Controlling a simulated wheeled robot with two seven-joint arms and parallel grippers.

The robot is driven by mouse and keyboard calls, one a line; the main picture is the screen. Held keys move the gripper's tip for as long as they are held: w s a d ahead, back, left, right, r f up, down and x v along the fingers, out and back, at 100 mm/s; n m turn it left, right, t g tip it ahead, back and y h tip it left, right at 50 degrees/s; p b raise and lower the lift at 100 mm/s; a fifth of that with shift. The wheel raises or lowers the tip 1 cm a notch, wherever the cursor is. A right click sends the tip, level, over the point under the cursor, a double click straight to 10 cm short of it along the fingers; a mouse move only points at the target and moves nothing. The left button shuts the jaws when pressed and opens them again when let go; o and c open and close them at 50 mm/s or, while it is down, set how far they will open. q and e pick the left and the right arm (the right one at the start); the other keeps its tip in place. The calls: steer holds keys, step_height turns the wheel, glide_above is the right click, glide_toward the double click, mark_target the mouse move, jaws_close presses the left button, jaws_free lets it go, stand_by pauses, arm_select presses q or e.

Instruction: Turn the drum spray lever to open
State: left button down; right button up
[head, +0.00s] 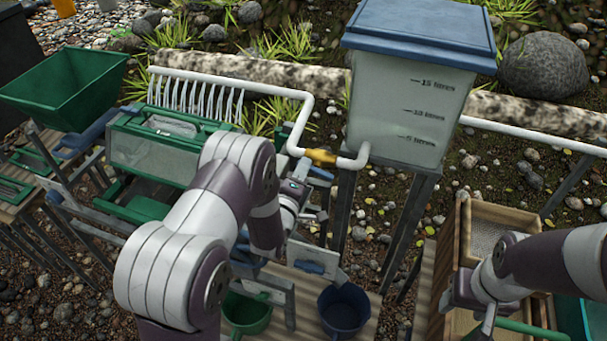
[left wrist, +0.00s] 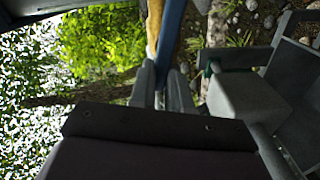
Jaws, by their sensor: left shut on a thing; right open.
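The brass-yellow valve (head: 320,157) sits on the white pipe between the tank and the drum's spray bar. A blue lever (head: 321,173) shows just below it. My left gripper (head: 308,190) is at this lever, partly hidden by my own arm. In the left wrist view, the fingers (left wrist: 162,88) are shut on the blue lever (left wrist: 171,42), with the yellow valve body (left wrist: 153,28) beyond. The lever's exact angle to the pipe is hard to tell. My right gripper (head: 484,322) is open at the lower right, near a wooden box.
The white tank with a blue lid (head: 420,35) stands on legs right of the valve. The green drum housing (head: 150,150) and green hopper (head: 68,85) are to the left. A blue bucket (head: 343,308) and green bucket (head: 246,312) sit below. The wooden box (head: 505,215) is at right.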

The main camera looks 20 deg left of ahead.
arm_select(q)
steer(key=shift+a+f+n+b, duration=0.1)
steer(key=shift+f+n+b, duration=0.25)
steer(key=shift+n, duration=0.35)
steer(key=shift+f+n+b, duration=0.1)
steer(key=shift+n+b, duration=0.35)
steer(key=shift+n, duration=0.25)
steer(key=c, duration=1.1)
jaws_free()
steer(key=s+b, duration=0.1)
steer(key=s, duration=0.3)
steer(key=s+b, duration=0.1)
steer(key=s, duration=0.3)
steer(key=s+b, duration=0.1)
steer(key=s, duration=0.3)
steer(key=shift+s+a, duration=0.25)
steer(key=shift+s, duration=0.15)
